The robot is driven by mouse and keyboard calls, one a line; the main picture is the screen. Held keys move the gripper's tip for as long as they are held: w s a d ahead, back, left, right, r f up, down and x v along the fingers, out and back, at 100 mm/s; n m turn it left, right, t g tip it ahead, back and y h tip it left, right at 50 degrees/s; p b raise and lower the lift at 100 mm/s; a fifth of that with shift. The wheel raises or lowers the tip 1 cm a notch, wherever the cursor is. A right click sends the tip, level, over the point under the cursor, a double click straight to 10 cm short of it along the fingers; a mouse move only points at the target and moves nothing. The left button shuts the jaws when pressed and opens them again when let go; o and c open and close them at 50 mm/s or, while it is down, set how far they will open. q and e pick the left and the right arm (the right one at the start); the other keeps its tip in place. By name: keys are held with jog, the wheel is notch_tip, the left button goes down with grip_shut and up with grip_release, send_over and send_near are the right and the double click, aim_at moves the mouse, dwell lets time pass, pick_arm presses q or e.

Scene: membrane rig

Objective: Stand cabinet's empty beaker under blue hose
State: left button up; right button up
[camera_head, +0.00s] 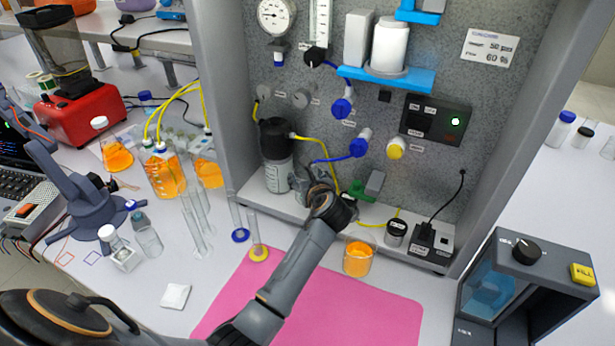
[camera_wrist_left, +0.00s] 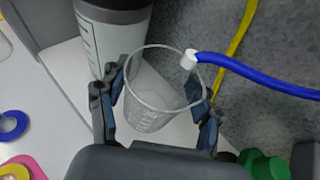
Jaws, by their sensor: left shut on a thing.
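My left gripper (camera_wrist_left: 157,112) is shut on a clear empty beaker (camera_wrist_left: 150,112), which stands upright between its fingers in the left wrist view. The beaker is over the rig's pale ledge; I cannot tell whether its base touches. The white tip of the blue hose (camera_wrist_left: 265,82) is at the beaker's far right rim, seemingly above it. In the head view the blue hose (camera_head: 338,157) runs down left from a blue fitting, and my left gripper (camera_head: 313,184) is at the ledge, mostly hiding the beaker. My right gripper is not in view.
A dark-capped bottle (camera_head: 279,178) stands just left of the gripper. A green clamp (camera_head: 362,190) and yellow tubing (camera_wrist_left: 238,42) are to the right. Glass cylinders (camera_head: 258,250) stand left.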

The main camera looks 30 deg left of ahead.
pick_arm(q)
jog(key=shift+f, duration=0.1)
jog(key=o, duration=1.3)
jog(key=shift+c, duration=0.2)
jog(key=v, duration=1.2)
jog(key=shift+a, duration=0.1)
